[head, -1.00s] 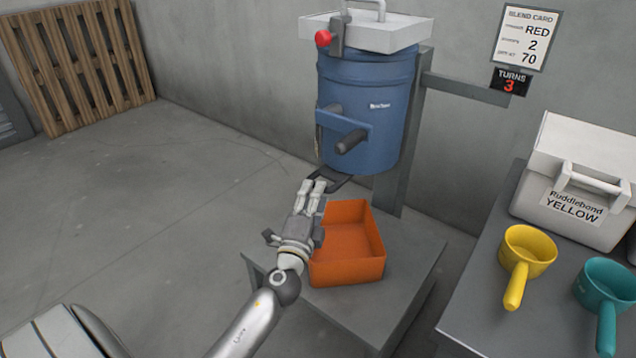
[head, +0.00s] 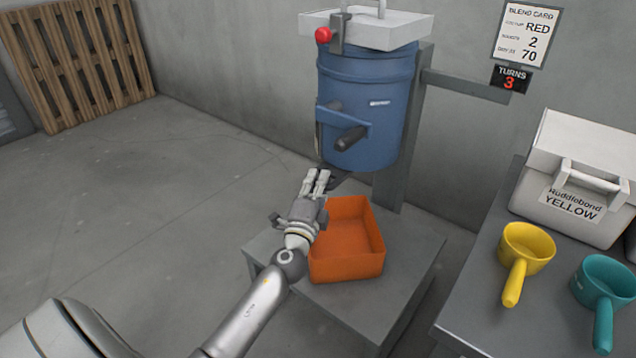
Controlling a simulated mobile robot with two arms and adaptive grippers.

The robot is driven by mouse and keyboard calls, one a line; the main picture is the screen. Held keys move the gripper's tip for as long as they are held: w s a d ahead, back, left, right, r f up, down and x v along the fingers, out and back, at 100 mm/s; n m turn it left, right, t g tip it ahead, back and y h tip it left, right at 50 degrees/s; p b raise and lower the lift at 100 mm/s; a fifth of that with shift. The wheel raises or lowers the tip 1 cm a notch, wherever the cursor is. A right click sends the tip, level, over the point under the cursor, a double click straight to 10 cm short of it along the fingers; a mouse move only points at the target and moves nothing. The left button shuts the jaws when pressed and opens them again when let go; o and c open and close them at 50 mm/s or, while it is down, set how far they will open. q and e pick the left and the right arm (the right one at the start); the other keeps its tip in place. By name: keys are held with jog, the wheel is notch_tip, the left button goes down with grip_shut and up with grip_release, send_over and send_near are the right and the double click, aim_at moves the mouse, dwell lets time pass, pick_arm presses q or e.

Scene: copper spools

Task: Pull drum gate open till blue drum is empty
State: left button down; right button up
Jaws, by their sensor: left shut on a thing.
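The blue drum (head: 368,95) hangs on a grey post above a low grey stand. It has a black crank handle (head: 350,138) on its front and a white lid box on top. The dark drum gate (head: 337,177) is at the drum's underside, partly hidden by my left gripper. My left gripper (head: 318,178) is shut on the gate's handle. The orange tray (head: 347,248) sits on the stand below the drum, and the part of its floor that shows looks bare. My right gripper is not in view.
A grey table (head: 478,300) at the right holds a yellow scoop (head: 527,245), a teal scoop (head: 603,280) and a white bin (head: 575,180) labelled Ruddlebond YELLOW. A turns display (head: 509,79) reads 3, under a blend card (head: 526,33). A wooden pallet (head: 80,60) leans at the back left. Floor at left is clear.

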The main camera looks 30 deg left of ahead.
pick_arm(q)
jog(key=shift+r, duration=0.1)
jog(key=s, duration=0.5)
jog(key=shift+a, duration=0.2)
jog(key=c, duration=1.4)
grip_release()
jog(key=shift+r, duration=0.1)
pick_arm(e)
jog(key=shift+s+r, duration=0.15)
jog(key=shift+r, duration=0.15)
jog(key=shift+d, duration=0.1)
pick_arm(q)
jog(key=v, duration=1.2)
